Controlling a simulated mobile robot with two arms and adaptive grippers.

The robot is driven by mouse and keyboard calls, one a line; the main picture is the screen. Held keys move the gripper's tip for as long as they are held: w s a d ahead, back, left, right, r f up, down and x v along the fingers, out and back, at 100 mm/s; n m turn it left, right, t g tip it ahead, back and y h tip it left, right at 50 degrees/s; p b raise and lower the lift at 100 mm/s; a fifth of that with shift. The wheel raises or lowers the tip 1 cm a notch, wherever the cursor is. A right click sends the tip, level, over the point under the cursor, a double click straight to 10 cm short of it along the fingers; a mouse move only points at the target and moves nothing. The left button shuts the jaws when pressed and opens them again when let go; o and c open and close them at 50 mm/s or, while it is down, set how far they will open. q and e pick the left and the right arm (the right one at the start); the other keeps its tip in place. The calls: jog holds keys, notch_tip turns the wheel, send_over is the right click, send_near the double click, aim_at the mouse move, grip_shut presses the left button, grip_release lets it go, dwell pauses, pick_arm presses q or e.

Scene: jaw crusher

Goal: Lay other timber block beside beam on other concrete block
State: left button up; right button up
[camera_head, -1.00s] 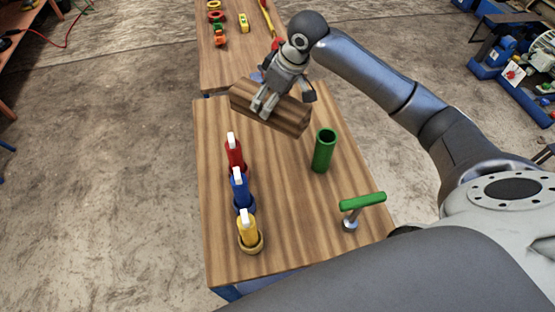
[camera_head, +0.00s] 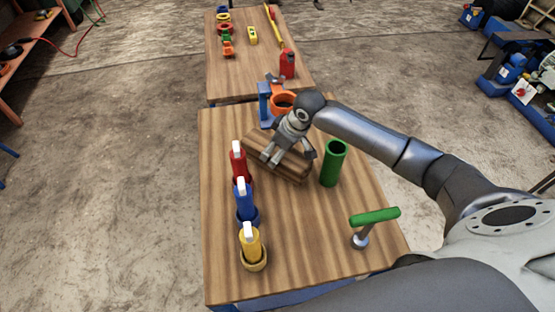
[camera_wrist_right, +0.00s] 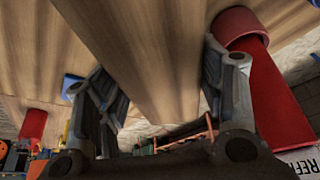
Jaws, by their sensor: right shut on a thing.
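The timber block (camera_head: 291,167), a brown wooden beam-like piece, is in my right gripper (camera_head: 287,155) above the far part of the near wooden table (camera_head: 300,225). It lies slantwise in the head view, and I cannot tell whether it touches the tabletop. In the right wrist view the block (camera_wrist_right: 160,70) is between the two fingers of the right gripper (camera_wrist_right: 165,105). My left gripper is not in view. I see no concrete block and no other beam.
A green tube (camera_head: 333,163) stands close right of the block. Red (camera_head: 238,163), blue (camera_head: 244,197) and yellow (camera_head: 252,243) holders line the left. A green-handled tool (camera_head: 374,216) stands at front right. An orange ring (camera_head: 284,103) on a blue stand is behind.

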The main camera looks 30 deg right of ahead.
jog(key=shift+f, duration=2.15)
jog(key=o, duration=1.1)
jog(key=shift+f, duration=0.2)
jog(key=shift+c, duration=0.2)
jog(key=o, duration=0.4)
jog(key=shift+r, duration=0.1)
